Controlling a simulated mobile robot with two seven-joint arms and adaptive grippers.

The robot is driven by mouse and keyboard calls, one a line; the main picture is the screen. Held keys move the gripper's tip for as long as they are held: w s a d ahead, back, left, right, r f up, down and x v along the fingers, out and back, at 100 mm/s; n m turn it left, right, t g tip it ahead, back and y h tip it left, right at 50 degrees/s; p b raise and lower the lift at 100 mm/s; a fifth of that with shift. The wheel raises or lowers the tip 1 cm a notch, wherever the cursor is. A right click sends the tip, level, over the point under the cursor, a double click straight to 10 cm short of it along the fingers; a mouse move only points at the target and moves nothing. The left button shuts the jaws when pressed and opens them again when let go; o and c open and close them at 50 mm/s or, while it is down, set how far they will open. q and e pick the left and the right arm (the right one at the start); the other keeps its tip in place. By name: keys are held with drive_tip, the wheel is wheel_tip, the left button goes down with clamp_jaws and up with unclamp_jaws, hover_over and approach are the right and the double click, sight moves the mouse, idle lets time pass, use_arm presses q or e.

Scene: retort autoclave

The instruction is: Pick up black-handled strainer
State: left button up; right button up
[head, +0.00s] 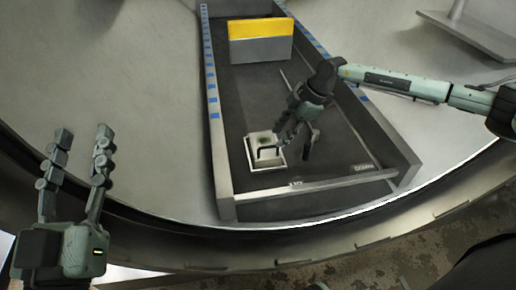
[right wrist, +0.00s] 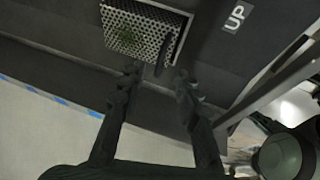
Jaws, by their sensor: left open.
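The strainer (head: 254,155) is a small, pale, square basket in the dark-floored tray, near its front left. In the right wrist view, the strainer (right wrist: 130,30) shows perforated metal sides and a black handle (right wrist: 164,52). My right gripper (head: 297,139) is over the tray at the strainer's right side. In the right wrist view, the right gripper's fingers (right wrist: 158,78) are apart, with the handle just beyond and between their tips. I see no grip on it. My left gripper (head: 82,133) is open and empty at the far left, away from the tray.
The long tray (head: 219,150) has raised metal walls with blue marks and a front crossbar (head: 310,187). A yellow-and-grey block (head: 261,42) stands at its back. An "UP" label (right wrist: 236,17) shows near the strainer. The pale surface left of the tray is clear.

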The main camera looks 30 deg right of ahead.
sight(271, 147)
drive_tip(key=b+x, duration=0.1)
drive_tip(key=x, duration=0.5)
drive_tip(key=shift+w+a+f, duration=0.1)
drive_tip(key=shift+a+f, duration=0.1)
drive_tip(key=shift+f, duration=0.15)
drive_tip(key=shift+a+f, duration=0.1)
drive_tip(key=shift+f, duration=0.05)
use_arm(q)
drive_tip(key=r+t, duration=0.1)
drive_tip(key=s+r+t, duration=0.1)
drive_tip(key=a+r, duration=0.1)
drive_tip(key=shift+s+r+t, duration=0.15)
drive_tip(key=shift+r+t, duration=0.05)
drive_tip(key=shift+t, duration=0.2)
use_arm(e)
drive_tip(key=shift+c, duration=0.3)
clamp_jaws()
drive_tip(key=shift+w, duration=0.1)
